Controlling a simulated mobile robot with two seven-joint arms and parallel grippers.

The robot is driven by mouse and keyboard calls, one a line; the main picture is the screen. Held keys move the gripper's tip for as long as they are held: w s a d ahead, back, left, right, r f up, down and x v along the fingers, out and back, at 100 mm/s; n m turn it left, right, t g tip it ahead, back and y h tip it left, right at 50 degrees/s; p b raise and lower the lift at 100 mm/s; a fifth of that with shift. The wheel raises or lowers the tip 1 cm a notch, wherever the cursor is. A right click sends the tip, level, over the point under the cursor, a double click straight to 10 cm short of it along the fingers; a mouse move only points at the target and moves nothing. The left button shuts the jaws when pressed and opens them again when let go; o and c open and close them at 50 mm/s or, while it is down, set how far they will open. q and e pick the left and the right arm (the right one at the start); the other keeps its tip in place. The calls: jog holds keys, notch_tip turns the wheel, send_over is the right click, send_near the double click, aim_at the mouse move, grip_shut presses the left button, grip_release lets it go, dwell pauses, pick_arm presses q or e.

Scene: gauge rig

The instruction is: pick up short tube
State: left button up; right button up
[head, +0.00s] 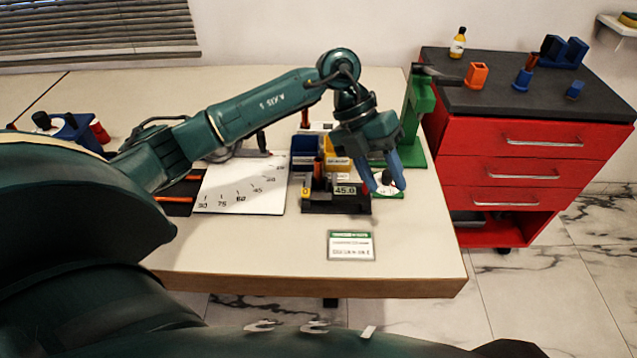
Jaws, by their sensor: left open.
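My left gripper (383,184) reaches in over the table from the left with its blue fingers pointing down. It is open, just right of a black gauge block (338,204) whose display reads 45.0. A small dark object shows between or behind the fingers; I cannot tell whether they touch it. A short orange-brown upright piece (319,168) stands at the gauge block's left part. Another orange-brown piece (305,118) stands farther back, partly hidden by my arm. I cannot tell for sure which is the short tube. My right gripper is not in view.
Blue (304,147) and yellow bins stand behind the gauge block. A green stand (416,115) rises behind the gripper. A white scale sheet (240,188) and a label card (351,246) lie on the table (420,250). A red drawer cabinet (530,145) stands right. The table's front right is clear.

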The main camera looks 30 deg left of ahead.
aim_at(318, 160)
pick_arm(q)
jog(key=w+a+r+n+t+y+b, duration=0.1)
jog(key=w+a+r+y, duration=0.15)
jog(key=a, duration=0.45)
jog(key=w+a+r+n+y, duration=0.1)
jog(key=a+n+y, duration=0.1)
jog(key=a+y, duration=0.35)
jog(key=shift+h, duration=0.6)
jog(key=f, duration=0.2)
jog(key=a+f, duration=0.1)
jog(key=f, duration=0.1)
jog(key=a+f, duration=0.1)
jog(key=f, duration=0.1)
jog(key=shift+s+f, duration=0.15)
jog(key=shift+f, duration=0.15)
jog(key=shift+a+f, duration=0.15)
jog(key=shift+f, duration=1.4)
jog(key=shift+a+f, duration=0.15)
jog(key=shift+f, duration=1.35)
grip_shut()
